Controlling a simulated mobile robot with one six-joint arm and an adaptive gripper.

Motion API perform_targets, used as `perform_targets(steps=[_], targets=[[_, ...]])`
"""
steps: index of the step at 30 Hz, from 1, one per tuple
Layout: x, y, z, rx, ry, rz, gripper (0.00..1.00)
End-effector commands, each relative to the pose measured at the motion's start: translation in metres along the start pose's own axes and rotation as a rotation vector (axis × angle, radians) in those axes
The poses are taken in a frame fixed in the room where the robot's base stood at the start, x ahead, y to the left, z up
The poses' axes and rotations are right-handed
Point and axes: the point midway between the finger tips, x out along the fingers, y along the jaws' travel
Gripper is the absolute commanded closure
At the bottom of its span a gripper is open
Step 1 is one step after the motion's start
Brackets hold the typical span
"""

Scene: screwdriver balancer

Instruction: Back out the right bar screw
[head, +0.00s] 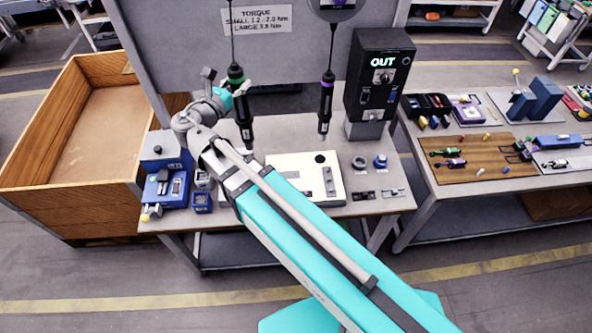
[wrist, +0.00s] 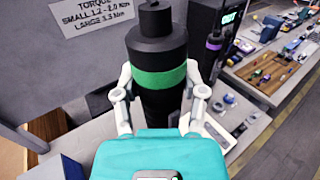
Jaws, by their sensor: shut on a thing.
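My gripper (head: 229,90) is shut on the black screwdriver with the green band (head: 243,118), which hangs upright from a cable at the back left of the bench. In the wrist view, the fingers of my gripper (wrist: 158,88) close on both sides of the green-banded screwdriver (wrist: 160,105); its lower end is hidden. A white plate (head: 283,165) lies on the bench to the right, with a grey bar (head: 328,182) on its right part. Any screws in the bar are too small to tell. My arm covers the plate's front left part.
A purple-banded screwdriver (head: 326,105) hangs to the right, beside a black control box (head: 379,78) reading OUT. Blue fixtures (head: 165,180) stand at the bench's left. Small round parts (head: 380,161) lie right of the plate. A torque sign (head: 257,19) is on the back panel.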

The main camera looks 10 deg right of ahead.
Motion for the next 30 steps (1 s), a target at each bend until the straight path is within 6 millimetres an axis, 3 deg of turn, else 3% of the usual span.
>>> perform_targets(steps=[17,30], targets=[[0.0,0.0,-0.008,-0.001,-0.002,0.0,1.0],[0.0,0.0,-0.06,-0.001,-0.002,0.0,1.0]])
